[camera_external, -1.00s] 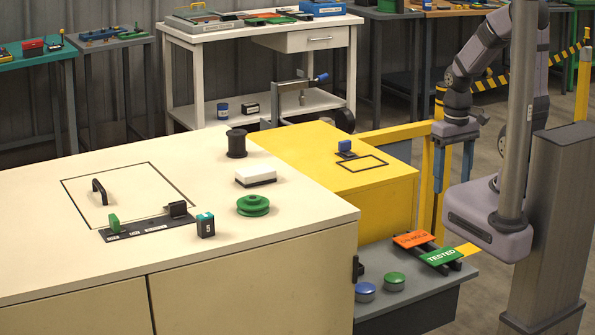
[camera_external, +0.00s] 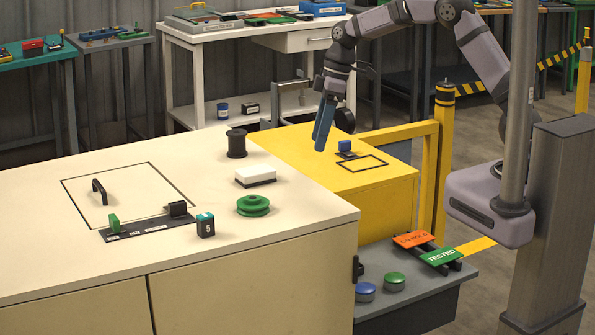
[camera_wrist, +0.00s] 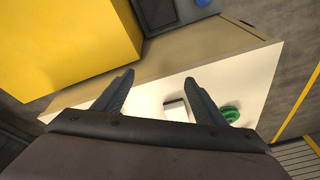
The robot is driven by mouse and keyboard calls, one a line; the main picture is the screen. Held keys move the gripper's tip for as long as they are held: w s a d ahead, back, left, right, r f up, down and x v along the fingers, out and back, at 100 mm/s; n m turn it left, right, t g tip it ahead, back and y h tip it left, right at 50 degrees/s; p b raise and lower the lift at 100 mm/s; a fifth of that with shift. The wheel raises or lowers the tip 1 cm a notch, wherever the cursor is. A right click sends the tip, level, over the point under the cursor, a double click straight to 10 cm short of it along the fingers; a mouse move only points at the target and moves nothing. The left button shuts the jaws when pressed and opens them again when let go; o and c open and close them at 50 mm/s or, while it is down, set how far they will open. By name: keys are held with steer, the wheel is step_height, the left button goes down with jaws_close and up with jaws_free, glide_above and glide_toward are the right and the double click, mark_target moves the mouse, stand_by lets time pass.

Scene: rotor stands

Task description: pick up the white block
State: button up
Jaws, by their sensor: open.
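The white block (camera_external: 256,174) lies flat on the cream cabinet top (camera_external: 300,215), with a dark layer under it. It also shows in the wrist view (camera_wrist: 175,110), between my fingers and partly hidden by the gripper body. My gripper (camera_external: 322,136) is open and empty. In the external view it hangs above the yellow cabinet, to the right of and higher than the block, with its blue fingers pointing down. In the wrist view the gripper's fingertips (camera_wrist: 158,82) are spread apart.
A green spool (camera_external: 253,205) and a black spool (camera_external: 236,143) stand close to the block.

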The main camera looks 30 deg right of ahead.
mark_target(257, 169)
steer(key=a+n, duration=0.2)
steer(key=a, duration=0.2)
steer(key=a+r+n+y, duration=0.1)
steer(key=a, duration=0.4)
steer(key=w+a+n+p, duration=0.1)
steer(key=a+n, duration=0.1)
steer(key=a, duration=0.3)
steer(key=shift+r+n+g, duration=0.3)
steer(key=shift+r, duration=0.05)
steer(key=shift+p+x, duration=2.1)
steer(key=shift+x, duration=0.9)
steer(key=shift+s+a+f+y, duration=0.1)
steer(key=shift+a+f+y, duration=0.2)
steer(key=shift+f, duration=0.3)
steer(key=shift+d, duration=0.1)
steer(key=c, duration=1.2)
